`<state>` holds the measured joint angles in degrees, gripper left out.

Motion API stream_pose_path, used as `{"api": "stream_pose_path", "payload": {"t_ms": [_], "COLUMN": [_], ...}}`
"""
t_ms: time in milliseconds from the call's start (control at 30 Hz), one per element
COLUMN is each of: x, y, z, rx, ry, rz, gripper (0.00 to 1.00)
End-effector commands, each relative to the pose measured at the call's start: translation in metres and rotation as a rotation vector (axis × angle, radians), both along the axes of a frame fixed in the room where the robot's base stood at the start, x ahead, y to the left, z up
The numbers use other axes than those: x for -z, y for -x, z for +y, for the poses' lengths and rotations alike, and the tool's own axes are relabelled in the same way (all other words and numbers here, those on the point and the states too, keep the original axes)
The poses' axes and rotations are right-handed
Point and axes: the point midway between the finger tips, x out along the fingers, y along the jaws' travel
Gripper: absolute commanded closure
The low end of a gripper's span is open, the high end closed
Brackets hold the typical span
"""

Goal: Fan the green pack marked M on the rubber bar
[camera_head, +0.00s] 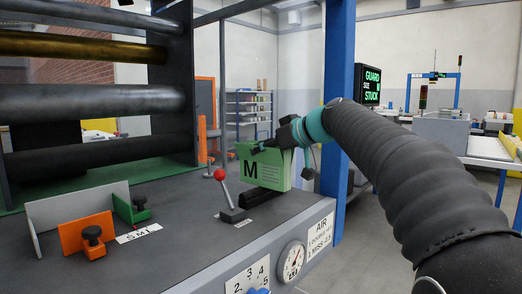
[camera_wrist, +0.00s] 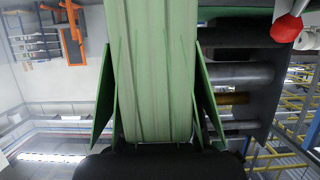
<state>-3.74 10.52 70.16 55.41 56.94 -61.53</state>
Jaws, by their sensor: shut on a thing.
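The green pack marked M (camera_head: 265,170) stands upright over the grey bench, its letter facing my head camera. My gripper (camera_head: 270,147) is shut on its top edge from above. The black rubber bar (camera_head: 262,196) lies on the bench at the pack's lower edge; I cannot tell whether they touch. In the wrist view the green pack (camera_wrist: 152,70) fills the middle between my dark fingers. A green flap slants out on each side of it there. The bar is not clear in the wrist view.
A lever with a red knob (camera_head: 220,175) stands just left of the pack. A white plate (camera_head: 75,207), an orange block (camera_head: 86,233) and a green block (camera_head: 130,208) are at the left. Dark rollers (camera_head: 85,103) hang behind. A blue post (camera_head: 338,60) rises close right.

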Motion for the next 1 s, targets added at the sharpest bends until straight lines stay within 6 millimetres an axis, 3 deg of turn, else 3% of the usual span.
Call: {"api": "stream_pose_path", "payload": {"t_ms": [1000], "x": [0.000], "y": [0.014], "z": [-0.019], "rx": [0.000], "ry": [0.003], "rz": [0.003], "gripper": [1.00]}}
